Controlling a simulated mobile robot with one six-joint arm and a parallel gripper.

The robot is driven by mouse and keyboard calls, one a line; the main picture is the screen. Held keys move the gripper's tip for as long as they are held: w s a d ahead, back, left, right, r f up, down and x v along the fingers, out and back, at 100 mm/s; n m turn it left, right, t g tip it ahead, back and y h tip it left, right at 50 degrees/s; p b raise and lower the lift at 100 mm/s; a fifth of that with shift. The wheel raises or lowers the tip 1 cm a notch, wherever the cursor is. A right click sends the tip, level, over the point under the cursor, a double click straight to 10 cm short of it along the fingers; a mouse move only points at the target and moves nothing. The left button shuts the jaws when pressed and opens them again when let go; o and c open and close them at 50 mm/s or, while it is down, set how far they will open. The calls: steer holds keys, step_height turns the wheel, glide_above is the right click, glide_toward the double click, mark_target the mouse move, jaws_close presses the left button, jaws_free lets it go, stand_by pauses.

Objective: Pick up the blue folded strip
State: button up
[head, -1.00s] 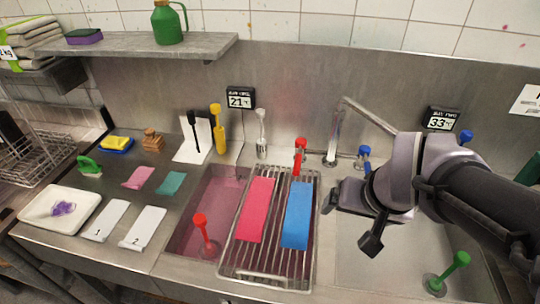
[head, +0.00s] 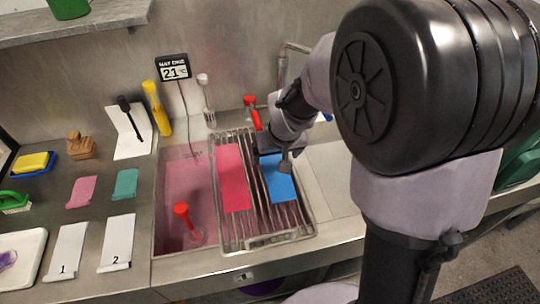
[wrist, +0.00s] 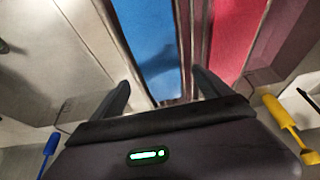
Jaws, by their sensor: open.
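The blue folded strip (head: 279,184) lies flat on the wire rack (head: 247,242) over the sink, to the right of the pink strip (head: 232,178). My gripper (head: 278,163) is over the far part of the blue strip and hides some of it. In the wrist view the blue strip (wrist: 150,40) runs away from between my gripper's open fingers (wrist: 163,92). Nothing is held between them. I cannot tell exactly how far the fingertips are above the strip.
The pink basin (head: 175,215) with a red-handled tool (head: 183,212) is left of the rack. Red (head: 251,108) and yellow (head: 154,95) handled items stand behind. White cards (head: 117,243) lie on the left counter. The steel counter (head: 330,180) right of the rack is clear.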

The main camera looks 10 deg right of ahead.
mark_target(273, 162)
steer(key=b+x, duration=0.2)
steer(key=x, duration=0.2)
steer(key=shift+f, duration=0.35)
steer(key=shift+r, duration=0.2)
steer(key=shift+c, duration=0.2)
steer(key=c, duration=1.4)
steer(key=shift+r, duration=0.1)
